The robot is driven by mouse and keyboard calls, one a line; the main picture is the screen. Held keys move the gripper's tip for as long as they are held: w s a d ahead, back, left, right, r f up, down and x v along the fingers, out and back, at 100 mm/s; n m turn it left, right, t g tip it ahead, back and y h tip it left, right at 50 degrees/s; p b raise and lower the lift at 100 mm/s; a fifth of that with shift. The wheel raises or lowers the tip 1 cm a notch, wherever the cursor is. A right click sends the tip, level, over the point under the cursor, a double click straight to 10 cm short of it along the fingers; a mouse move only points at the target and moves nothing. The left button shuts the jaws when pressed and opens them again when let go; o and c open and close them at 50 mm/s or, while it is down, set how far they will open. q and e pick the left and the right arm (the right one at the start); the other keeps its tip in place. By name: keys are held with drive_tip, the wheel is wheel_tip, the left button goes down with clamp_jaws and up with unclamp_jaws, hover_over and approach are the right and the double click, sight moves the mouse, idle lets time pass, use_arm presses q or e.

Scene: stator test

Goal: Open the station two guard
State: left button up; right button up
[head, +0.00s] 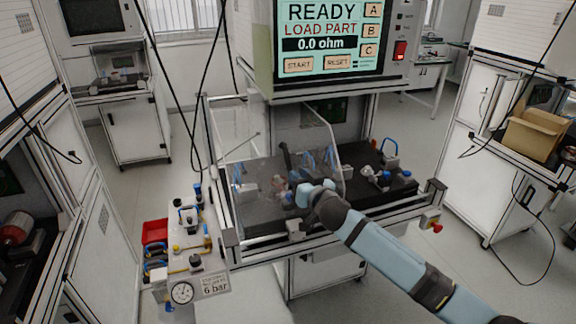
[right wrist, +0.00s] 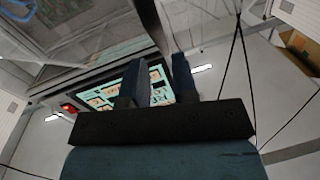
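A station (head: 262,62) stands in the middle of the head view, with no station number readable. Its screen (head: 325,27) says READY, LOAD PART and 0.0 ohm. A clear guard panel (head: 228,140) stands over the left part of its dark work bed. My right arm reaches in from the lower right, and my right gripper (head: 287,155) is at the guard area. I cannot tell whether it touches the panel. In the right wrist view the two fingers (right wrist: 156,85) are apart with nothing seen between them. A clear pane (right wrist: 80,30) shows at upper left there. My left gripper is not in view.
Clamps with blue handles (head: 388,150) sit on the bed's right part. A red knob (head: 437,228) is at the right front corner. A pneumatic panel with a gauge (head: 182,292) and a red bin (head: 154,232) stand at front left. Black cables hang at left. A cardboard box (head: 535,135) is at right.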

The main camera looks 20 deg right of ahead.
sight(289, 166)
drive_tip(key=w, duration=0.3)
drive_tip(key=w+a, duration=0.1)
drive_tip(key=w, duration=0.2)
drive_tip(key=shift+w+a, duration=0.1)
clamp_jaws()
